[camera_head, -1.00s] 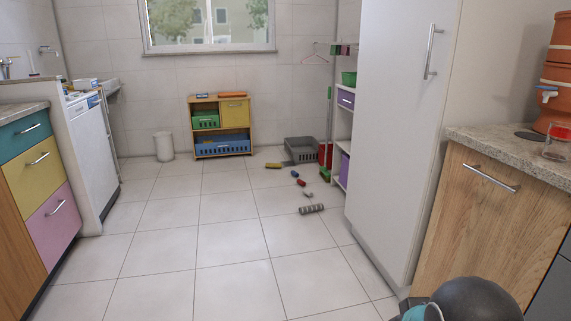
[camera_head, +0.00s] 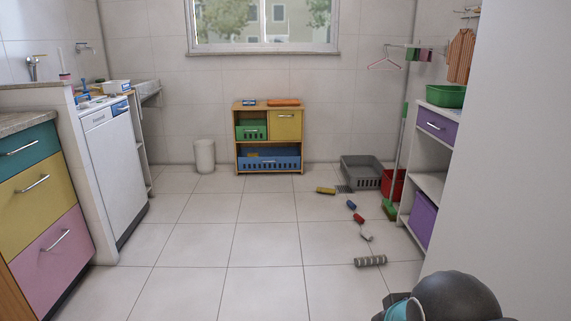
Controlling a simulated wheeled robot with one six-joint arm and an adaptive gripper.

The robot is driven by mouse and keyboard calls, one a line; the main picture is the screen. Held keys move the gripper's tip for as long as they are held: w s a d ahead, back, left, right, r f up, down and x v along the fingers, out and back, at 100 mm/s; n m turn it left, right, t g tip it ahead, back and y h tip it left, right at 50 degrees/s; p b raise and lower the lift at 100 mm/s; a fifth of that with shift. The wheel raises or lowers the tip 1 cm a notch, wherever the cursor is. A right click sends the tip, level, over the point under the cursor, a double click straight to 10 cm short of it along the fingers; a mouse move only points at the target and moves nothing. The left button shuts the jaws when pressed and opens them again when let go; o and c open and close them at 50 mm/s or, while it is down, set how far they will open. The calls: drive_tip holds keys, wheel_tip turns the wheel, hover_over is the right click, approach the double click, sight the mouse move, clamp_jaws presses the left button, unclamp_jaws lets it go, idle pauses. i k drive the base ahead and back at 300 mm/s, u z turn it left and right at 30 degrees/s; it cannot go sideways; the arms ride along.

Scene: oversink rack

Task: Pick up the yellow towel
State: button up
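I cannot make out a thing that is clearly a yellow towel. An orange striped cloth (camera_head: 460,56) hangs near the wall at the upper right. A flat orange item (camera_head: 283,102), perhaps folded cloth, lies on top of the small wooden cabinet (camera_head: 238,142) under the window. A small yellow item (camera_head: 326,190) lies on the floor near the grey crate. Only a dark rounded part of my arm shows at the lower right; my gripper's fingers are not in view.
Several small items and a grey striped roll (camera_head: 370,261) lie on the floor, right of centre. A grey crate (camera_head: 361,170), red bucket (camera_head: 392,184) and white shelf (camera_head: 428,185) stand at the right. A white washer (camera_head: 112,165) stands left. The middle floor is clear.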

sight(321, 190)
drive_tip(key=u, duration=0.05)
drive_tip(key=i, duration=3.7)
drive_tip(key=z, duration=0.45)
drive_tip(key=i, duration=1.05)
drive_tip(key=z, duration=0.15)
